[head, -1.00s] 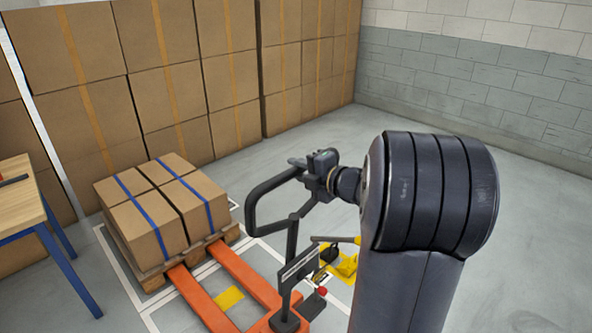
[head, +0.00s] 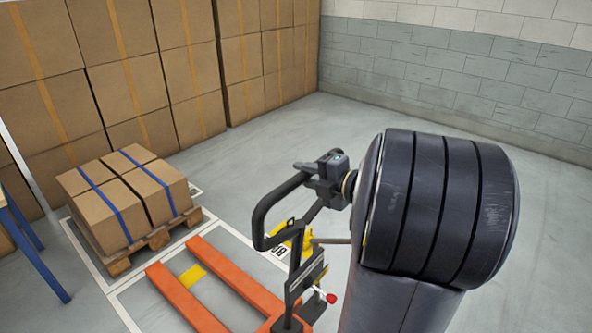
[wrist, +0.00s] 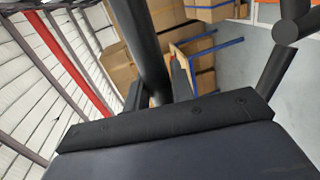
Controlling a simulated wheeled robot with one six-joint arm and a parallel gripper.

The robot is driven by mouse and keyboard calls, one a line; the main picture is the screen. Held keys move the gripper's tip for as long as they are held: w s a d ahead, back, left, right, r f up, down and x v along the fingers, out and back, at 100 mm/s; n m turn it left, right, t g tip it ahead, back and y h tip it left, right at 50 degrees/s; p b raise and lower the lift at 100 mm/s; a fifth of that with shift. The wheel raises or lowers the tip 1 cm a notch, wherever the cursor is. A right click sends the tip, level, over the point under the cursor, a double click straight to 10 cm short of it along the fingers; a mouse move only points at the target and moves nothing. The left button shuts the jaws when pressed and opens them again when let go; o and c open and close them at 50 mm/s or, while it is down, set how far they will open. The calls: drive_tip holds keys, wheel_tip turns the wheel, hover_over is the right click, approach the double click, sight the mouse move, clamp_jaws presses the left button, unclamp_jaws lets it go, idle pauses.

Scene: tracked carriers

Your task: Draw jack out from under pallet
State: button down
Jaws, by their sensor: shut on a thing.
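The pallet jack has two orange forks (head: 245,277) and a dark loop handle (head: 262,222). In the head view its fork tips lie on open floor just in front of the wooden pallet (head: 158,240), with a small gap, and no longer reach under it. The pallet bears several cartons with blue straps (head: 122,200). My gripper (head: 325,176) is shut on the jack's handle at its upper end. In the wrist view the dark handle bar (wrist: 148,45) passes between my fingers (wrist: 155,92). My arm hides part of the jack's rear.
Stacked cartons (head: 110,60) line the back wall. A table with blue legs (head: 38,250) stands at the left edge. White lines and a yellow patch (head: 193,274) mark the floor. A yellow item (head: 290,234) shows behind the handle. Floor at back right is clear.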

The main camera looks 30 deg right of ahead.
drive_tip(key=shift+s+d+f, duration=0.1)
drive_tip(key=shift+s+d, duration=0.1)
drive_tip(key=shift+s, duration=0.55)
drive_tip(key=c, duration=1.3)
unclamp_jaws()
drive_tip(key=shift+w, duration=0.1)
drive_tip(key=shift+o, duration=0.2)
drive_tip(key=b+v, duration=0.1)
drive_tip(key=v, duration=1)
drive_tip(key=shift+w, duration=0.15)
